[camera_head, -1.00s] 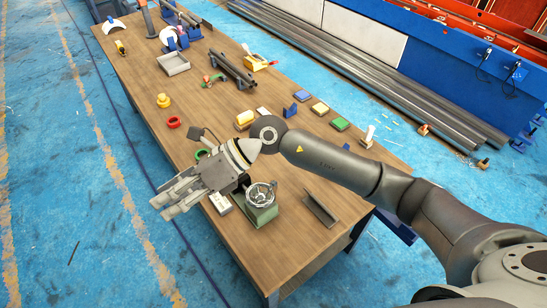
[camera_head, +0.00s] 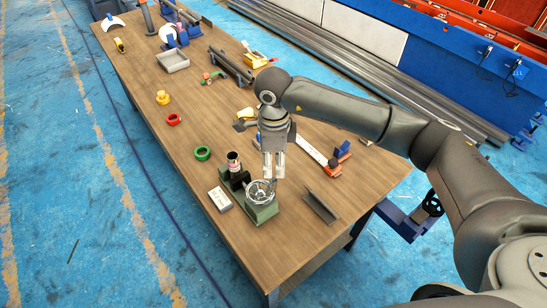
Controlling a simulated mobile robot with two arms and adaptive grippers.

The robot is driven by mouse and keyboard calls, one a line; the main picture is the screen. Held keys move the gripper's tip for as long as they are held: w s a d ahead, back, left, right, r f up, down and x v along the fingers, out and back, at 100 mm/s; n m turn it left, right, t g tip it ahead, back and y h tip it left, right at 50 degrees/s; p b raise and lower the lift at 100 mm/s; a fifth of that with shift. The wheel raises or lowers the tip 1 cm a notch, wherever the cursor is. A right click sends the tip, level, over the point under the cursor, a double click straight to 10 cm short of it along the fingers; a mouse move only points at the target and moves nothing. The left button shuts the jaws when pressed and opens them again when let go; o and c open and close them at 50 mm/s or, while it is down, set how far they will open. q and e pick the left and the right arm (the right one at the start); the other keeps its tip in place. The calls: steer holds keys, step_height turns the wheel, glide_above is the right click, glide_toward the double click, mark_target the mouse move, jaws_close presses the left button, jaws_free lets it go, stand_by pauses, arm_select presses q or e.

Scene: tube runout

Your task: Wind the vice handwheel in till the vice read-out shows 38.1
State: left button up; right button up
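A silver spoked handwheel (camera_head: 259,192) sits on top of a green block (camera_head: 262,213) near the front of the wooden table. My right gripper (camera_head: 273,177) points down at the wheel's far right edge; its fingertips overlap the rim in the picture, and I cannot tell whether they touch it. Its two pale fingers stand close together with a narrow gap, and their grip on the rim is unclear. A small white box (camera_head: 220,199), possibly the read-out, lies left of the wheel; I can read no figure. My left gripper is not in view.
A dark green fixture with an upright dark cylinder (camera_head: 233,163) stands just behind the handwheel. A green ring (camera_head: 202,153) lies to its left, and a dark angle bar (camera_head: 321,207) to the right. A blue bracket with a black wheel (camera_head: 432,204) is beyond the table's right edge.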

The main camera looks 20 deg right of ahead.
mark_target(273, 179)
step_height(273, 179, down, 7)
steer(key=b, duration=0.3)
steer(key=shift+f, duration=0.15)
steer(key=shift+f, duration=0.1)
steer(key=shift+b, duration=0.35)
steer(key=shift+c, duration=0.3)
jaws_close()
